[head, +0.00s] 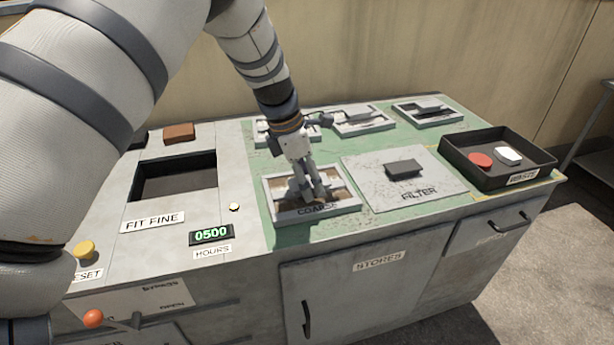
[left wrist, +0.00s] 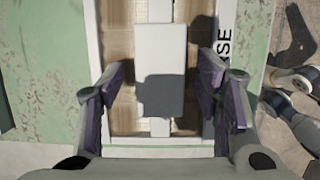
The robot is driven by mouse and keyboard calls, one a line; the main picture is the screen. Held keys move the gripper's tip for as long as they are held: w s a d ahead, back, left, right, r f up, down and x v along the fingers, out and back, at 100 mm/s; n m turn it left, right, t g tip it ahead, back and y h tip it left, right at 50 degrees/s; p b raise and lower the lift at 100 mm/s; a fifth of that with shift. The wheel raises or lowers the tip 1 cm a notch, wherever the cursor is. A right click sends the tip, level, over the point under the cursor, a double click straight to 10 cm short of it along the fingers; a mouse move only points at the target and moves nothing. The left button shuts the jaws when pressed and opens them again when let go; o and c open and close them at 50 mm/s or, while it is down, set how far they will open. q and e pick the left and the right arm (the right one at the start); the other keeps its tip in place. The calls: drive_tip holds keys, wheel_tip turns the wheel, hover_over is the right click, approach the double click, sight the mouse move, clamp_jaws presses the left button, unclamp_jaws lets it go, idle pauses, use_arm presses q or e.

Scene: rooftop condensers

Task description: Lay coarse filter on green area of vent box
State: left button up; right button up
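The coarse filter (head: 286,213) is a light-framed tray with a brownish mesh and a "COARSE" label. It lies on the green painted part of the worktop (head: 395,223). My left gripper (head: 318,193) points down over its middle. In the left wrist view, the fingers of the left gripper (left wrist: 163,88) stand on either side of the filter's pale block handle (left wrist: 160,55). A gap shows between the handle and the right finger, so the gripper looks open. The vent box's dark rectangular opening (head: 178,188) is at left, behind a "FIT FINE" label. My right gripper is not seen in the head view.
A grey plate marked "FILTER" (head: 435,185) with a dark handle lies just right of the coarse filter. Several framed filters (head: 364,130) lie along the back. A black waste tray (head: 470,178) holds a red and a white piece. A brown block (head: 178,132) sits behind the opening.

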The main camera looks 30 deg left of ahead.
use_arm(q)
drive_tip(key=p+v, duration=0.1)
drive_tip(key=v, duration=1.1)
drive_tip(key=shift+r, duration=0.15)
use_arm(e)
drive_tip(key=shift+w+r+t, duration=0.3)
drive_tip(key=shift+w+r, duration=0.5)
